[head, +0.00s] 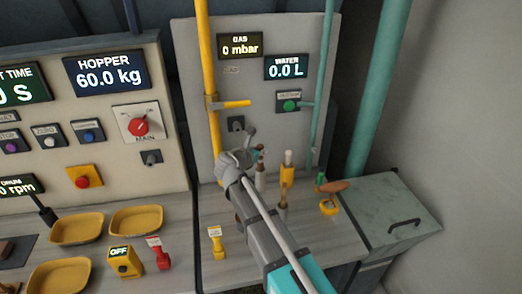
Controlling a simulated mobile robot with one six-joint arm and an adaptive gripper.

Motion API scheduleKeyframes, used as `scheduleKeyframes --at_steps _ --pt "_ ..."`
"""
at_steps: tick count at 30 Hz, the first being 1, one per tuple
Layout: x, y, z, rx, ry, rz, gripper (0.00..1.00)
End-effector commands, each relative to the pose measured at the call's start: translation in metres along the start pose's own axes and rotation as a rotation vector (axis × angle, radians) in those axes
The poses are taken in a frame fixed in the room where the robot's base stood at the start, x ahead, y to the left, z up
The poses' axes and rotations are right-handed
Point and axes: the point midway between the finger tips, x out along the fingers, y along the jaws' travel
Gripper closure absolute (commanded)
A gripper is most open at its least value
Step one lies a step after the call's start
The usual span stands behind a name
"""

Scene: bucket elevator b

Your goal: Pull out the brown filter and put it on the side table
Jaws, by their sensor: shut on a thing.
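My gripper (256,146) is at the end of my arm, in front of the grey panel and above the bench. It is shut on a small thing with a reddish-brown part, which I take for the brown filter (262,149). Most of it is hidden by the fingers and blurred, and I cannot tell whether it is clear of its seat. A brownish-grey upright piece (261,177) stands just below the fingertips; I cannot tell whether they touch.
A yellow-and-white upright piece (287,171) and a brown oval piece (333,186) over a yellow ring (328,208) stand right of my gripper. A yellow pipe (207,90) and a teal pipe (321,90) run down the panel. The side table has a black handle (405,225).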

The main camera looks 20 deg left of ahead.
Motion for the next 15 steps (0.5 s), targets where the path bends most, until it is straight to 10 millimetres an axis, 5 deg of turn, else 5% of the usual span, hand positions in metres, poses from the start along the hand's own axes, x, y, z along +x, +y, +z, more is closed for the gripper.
scheduleKeyframes --at_steps 15 --pt "-0.004 0.0 0.016 0.0 0.0 0.0 1.0"
